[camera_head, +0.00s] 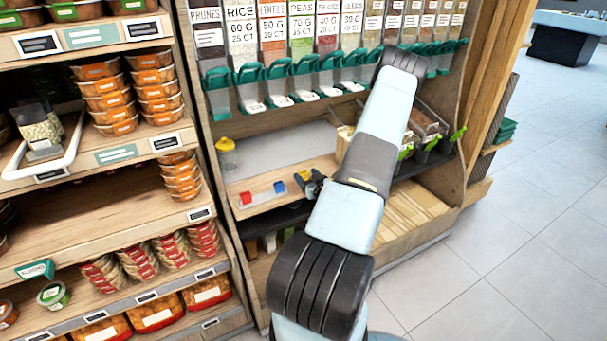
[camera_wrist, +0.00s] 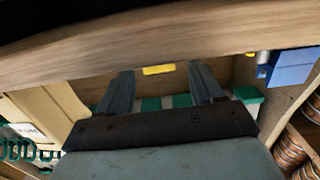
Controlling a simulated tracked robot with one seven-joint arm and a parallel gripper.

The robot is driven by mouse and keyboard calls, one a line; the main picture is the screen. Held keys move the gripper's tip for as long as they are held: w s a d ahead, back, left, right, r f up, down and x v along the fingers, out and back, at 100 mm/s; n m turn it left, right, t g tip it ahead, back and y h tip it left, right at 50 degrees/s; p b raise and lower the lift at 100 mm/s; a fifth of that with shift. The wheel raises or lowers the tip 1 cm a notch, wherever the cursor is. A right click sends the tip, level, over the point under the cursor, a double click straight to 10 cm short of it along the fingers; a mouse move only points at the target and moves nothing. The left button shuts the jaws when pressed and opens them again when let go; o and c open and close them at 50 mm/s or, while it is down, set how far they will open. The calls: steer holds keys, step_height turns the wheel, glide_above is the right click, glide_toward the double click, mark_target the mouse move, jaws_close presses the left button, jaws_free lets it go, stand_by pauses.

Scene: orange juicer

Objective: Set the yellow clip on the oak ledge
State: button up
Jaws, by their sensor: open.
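The oak ledge (camera_head: 262,205) runs across the shelf bay in the head view. It fills the top of the wrist view as a wooden board (camera_wrist: 130,55). The yellow clip (camera_wrist: 158,69) shows in the wrist view at the board's edge, centred between my fingertips. I cannot tell whether it touches the ledge or the fingers. My gripper (camera_head: 312,182) is open at the ledge's right part; its two fingers (camera_wrist: 157,78) stand apart on either side of the clip. In the head view the clip is small and mostly hidden by my gripper.
A red clip (camera_head: 246,198) and a blue clip (camera_head: 279,187) sit on the ledge left of my gripper. A yellow-topped container (camera_head: 227,155) stands at the bay's left. Dispensers with green spouts (camera_head: 277,70) hang above. Shelves of packed tubs (camera_head: 155,90) flank the left.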

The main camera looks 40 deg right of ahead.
steer(key=v, duration=0.8)
steer(key=w+r+n+g+y, duration=0.1)
steer(key=w+r, duration=0.1)
steer(key=w+a+r+n+g+y, duration=0.1)
steer(key=w+r+n, duration=0.1)
steer(key=w+r, duration=0.1)
steer(key=shift+a, duration=0.2)
steer(key=w+a+r+g, duration=0.2)
steer(key=a+r, duration=0.2)
steer(key=r, duration=0.3)
steer(key=w+a+r+n+g, duration=0.1)
steer(key=a+r+g, duration=0.1)
steer(key=a+r, duration=0.35)
steer(key=w+a+r+g, duration=0.2)
steer(key=r, duration=0.6)
steer(key=s+a+r+g+y, duration=0.1)
steer(key=s+a+r, duration=0.7)
steer(key=s+a, duration=0.4)
steer(key=s+a+r+m+g+y, duration=0.1)
steer(key=s+a+r+g, duration=0.1)
steer(key=s+a+r, duration=0.6)
steer(key=s+a, duration=0.3)
steer(key=s, duration=0.1)
steer(key=shift+s+a+r+y, duration=0.3)
steer(key=shift+s+a+r, duration=0.1)
steer(key=shift+d, duration=0.1)
